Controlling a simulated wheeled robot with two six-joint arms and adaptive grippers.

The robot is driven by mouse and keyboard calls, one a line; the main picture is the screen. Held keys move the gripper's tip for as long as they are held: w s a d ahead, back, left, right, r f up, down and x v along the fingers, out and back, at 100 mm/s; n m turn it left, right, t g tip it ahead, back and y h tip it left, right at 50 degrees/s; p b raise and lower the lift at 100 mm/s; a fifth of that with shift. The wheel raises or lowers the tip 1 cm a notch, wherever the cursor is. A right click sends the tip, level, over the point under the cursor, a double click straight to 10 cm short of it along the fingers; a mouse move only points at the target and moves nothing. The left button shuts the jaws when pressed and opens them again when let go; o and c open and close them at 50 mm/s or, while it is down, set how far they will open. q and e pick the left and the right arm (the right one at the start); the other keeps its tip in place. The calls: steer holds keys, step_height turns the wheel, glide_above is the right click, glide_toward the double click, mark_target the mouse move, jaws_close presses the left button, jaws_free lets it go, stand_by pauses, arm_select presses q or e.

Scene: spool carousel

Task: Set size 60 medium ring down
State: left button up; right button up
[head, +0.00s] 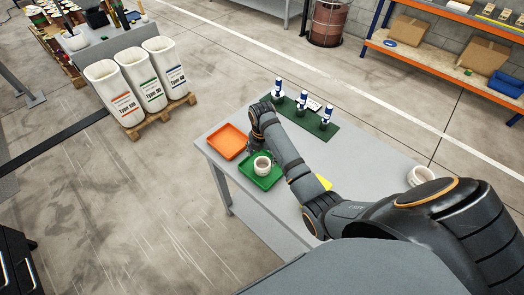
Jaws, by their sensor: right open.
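A cream ring (262,166) sits in the green tray (276,178) on the grey table. I cannot tell its size marking. My right gripper (256,147) is open at the back left of this ring, partly hidden by its own wrist; whether it touches the ring is unclear. Another cream ring (421,176) stands at the table's right side, partly behind my right arm. My left gripper is not in view.
An orange tray (227,142) lies left of the green tray. Three white and blue bottles (301,102) stand on a green mat (323,130) at the back. A yellow item (324,182) is partly hidden by my right arm. The table's front left is clear.

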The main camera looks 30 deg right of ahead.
step_height(320, 180, up, 7)
steer(key=shift+b, duration=0.35)
